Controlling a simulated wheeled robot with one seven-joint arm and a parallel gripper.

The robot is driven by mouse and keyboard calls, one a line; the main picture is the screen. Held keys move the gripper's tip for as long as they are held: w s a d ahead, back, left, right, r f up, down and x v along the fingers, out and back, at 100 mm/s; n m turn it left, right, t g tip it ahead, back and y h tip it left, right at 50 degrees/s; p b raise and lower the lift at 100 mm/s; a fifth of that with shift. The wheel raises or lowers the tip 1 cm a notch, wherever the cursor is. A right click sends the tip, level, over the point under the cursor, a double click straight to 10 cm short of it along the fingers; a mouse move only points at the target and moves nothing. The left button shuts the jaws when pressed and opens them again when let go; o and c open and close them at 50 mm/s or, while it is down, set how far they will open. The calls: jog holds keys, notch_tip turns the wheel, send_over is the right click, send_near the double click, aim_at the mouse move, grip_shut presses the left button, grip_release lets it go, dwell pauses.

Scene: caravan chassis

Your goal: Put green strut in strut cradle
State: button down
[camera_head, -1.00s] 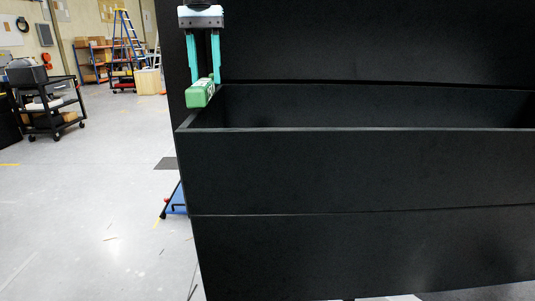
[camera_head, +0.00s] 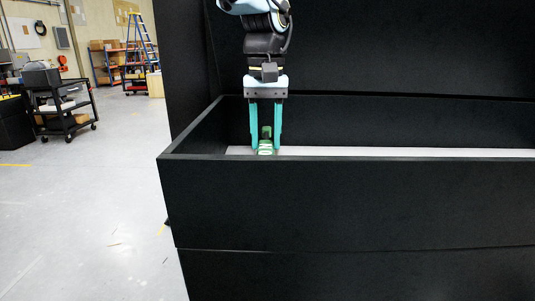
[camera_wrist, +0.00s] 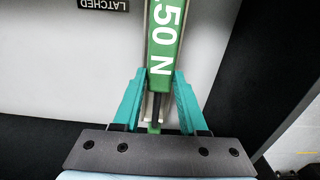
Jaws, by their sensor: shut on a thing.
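The green strut (camera_wrist: 166,45) bears white "50 N" lettering and runs up the wrist view from between my fingers. My gripper (camera_wrist: 160,103) is shut on it near its lower end, where a thin dark rod shows. In the head view my gripper (camera_head: 266,147) points down inside the black box, and part of the green strut (camera_head: 266,132) shows between the teal fingers. Pale edges (camera_wrist: 147,103) line the strut in the wrist view; I cannot tell whether they are the strut cradle or whether the strut rests in it. The front wall hides the strut's lower part.
The black box has a tall front wall (camera_head: 350,203) and a left wall (camera_head: 197,128) close to my gripper. A pale floor (camera_wrist: 60,70) lies inside, with an upside-down "LATCHED" label (camera_wrist: 103,4). Open workshop floor (camera_head: 80,210) lies to the left.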

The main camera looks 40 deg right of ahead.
aim_at(266, 143)
jog(key=shift+f+p, duration=0.45)
jog(key=shift+f, duration=1.7)
jog(key=shift+c, duration=2.2)
grip_release()
jog(key=shift+f, duration=0.1)
notch_tip(266, 143, up, 12)
jog(key=shift+f+b, duration=0.2)
jog(key=shift+b, duration=0.7)
jog(key=shift+r, duration=0.35)
